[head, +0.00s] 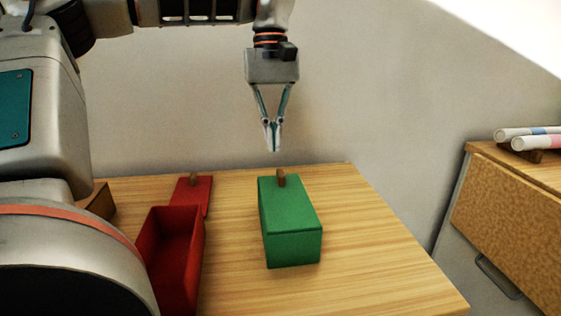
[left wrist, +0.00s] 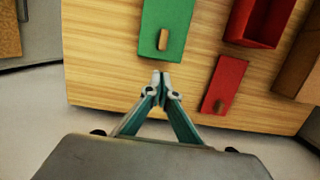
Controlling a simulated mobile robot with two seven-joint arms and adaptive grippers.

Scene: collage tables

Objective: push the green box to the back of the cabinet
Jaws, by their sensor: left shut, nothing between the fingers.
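The green box (head: 292,225) stands closed on the wooden cabinet top, with a small brown knob on its lid near the far edge. It also shows at the top of the left wrist view (left wrist: 168,25). My left gripper (head: 273,148) is shut and empty, pointing down above and beyond the box's far end, apart from it. In the left wrist view its fingertips (left wrist: 161,77) show just short of the knob end. The wooden top (head: 375,240) of the cabinet reaches back to near the wall. My right gripper is not in view.
An open red box (head: 172,250) stands left of the green box, with its red lid (head: 191,195) lying behind it. A brown box (head: 102,201) is partly hidden further left. The top right of the green box is clear. Another wooden unit (head: 510,215) with white rolls (head: 530,138) stands at the right.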

